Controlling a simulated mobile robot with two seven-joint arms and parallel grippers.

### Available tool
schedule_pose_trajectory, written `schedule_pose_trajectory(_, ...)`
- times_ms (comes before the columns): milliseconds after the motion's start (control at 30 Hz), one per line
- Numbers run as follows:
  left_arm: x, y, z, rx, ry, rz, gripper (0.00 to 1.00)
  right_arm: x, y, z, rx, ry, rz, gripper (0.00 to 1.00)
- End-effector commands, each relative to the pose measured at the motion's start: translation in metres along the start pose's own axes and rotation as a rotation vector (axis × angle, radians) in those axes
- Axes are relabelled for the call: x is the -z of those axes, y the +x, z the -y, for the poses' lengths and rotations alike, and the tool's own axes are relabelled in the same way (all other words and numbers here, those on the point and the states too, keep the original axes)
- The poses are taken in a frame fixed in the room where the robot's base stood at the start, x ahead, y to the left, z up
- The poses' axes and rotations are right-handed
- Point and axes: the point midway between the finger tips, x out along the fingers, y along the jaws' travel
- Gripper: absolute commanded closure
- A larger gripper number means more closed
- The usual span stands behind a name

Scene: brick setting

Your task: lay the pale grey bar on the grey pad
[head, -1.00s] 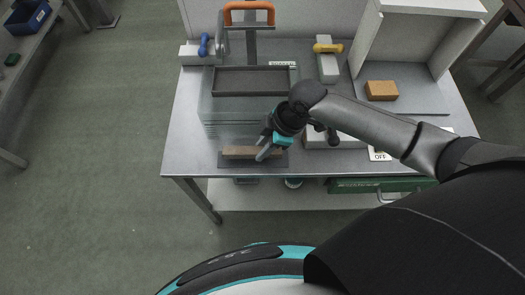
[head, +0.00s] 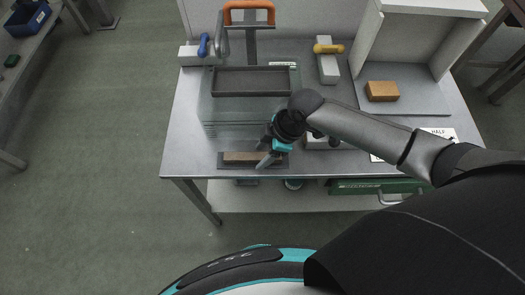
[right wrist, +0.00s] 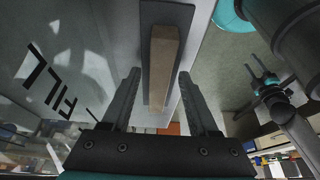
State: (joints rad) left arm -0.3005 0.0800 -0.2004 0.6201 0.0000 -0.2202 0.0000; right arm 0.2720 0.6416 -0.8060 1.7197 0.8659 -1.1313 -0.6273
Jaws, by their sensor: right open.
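The bar (head: 240,157), greyish tan here, lies lengthwise on the dark grey pad (head: 250,166) at the table's front edge. My right gripper (head: 264,163) is open over the right half of the bar. Its two fingers stand apart on either side of the bar, with gaps in the right wrist view (right wrist: 158,78). A teal and black gripper at the right of that view appears to be my left gripper (right wrist: 262,77); its jaw state is unclear.
A clear box with a dark-rimmed tray (head: 252,82) on top stands just behind the pad. An orange-brown block (head: 381,91) is at the right, by a white open housing (head: 400,45). Blue (head: 204,45) and yellow (head: 328,48) handles stand at the back. Table left of the pad is clear.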

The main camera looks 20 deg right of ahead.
Motion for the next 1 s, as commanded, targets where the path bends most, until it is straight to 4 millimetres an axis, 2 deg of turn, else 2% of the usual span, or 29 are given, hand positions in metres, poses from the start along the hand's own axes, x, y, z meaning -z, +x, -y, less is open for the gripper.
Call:
schedule_pose_trajectory(167,0.001,-0.002,0.000,0.000,0.000,0.000,0.50,0.002,-0.005,0.000,-0.001,0.000,0.000,0.40)
schedule_pose_trajectory(267,0.001,-0.006,0.000,0.000,0.000,-0.001,0.50,0.001,-0.018,-0.001,-0.004,-0.001,0.001,0.40)
schedule_pose_trajectory(500,0.002,-0.018,0.000,0.000,-0.001,-0.001,0.50,0.001,-0.070,-0.001,-0.003,-0.003,0.002,0.40)
schedule_pose_trajectory(700,0.003,-0.024,0.001,0.000,-0.001,-0.001,0.50,0.001,-0.106,-0.001,-0.003,-0.001,0.001,0.40)
schedule_pose_trajectory(833,0.003,-0.026,0.001,0.000,-0.001,-0.001,0.50,0.001,-0.118,-0.001,-0.001,0.000,0.000,0.40)
schedule_pose_trajectory(1000,0.003,-0.026,0.001,0.000,-0.001,-0.001,0.50,0.002,-0.124,0.000,0.000,0.001,-0.001,0.40)
